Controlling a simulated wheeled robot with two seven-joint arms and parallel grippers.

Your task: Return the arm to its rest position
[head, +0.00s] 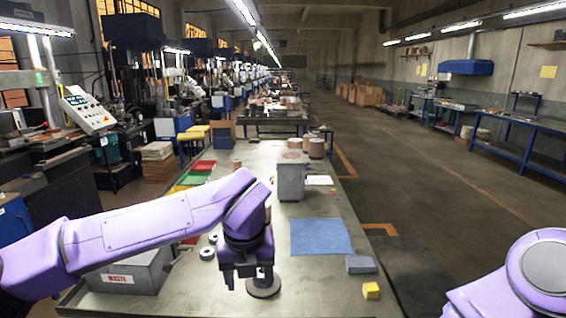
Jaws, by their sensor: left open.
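My left arm reaches in from the left over the grey table (330,290). Its gripper (247,284) points down and is open, with nothing seen between the fingers. A round grey base or disc (264,290) is on the table just behind or below the fingers; its upper part is hidden by the gripper. Small dark-and-white rings, which look like flap discs (207,254), lie left of the gripper. My right arm shows only as a purple link at the lower right; its gripper is out of view.
A grey box labelled WASTE (118,279) stands left, partly behind my arm. A tall grey box (290,180) and brown cylinders (316,148) stand farther back. Coloured trays (192,178) are at back left.

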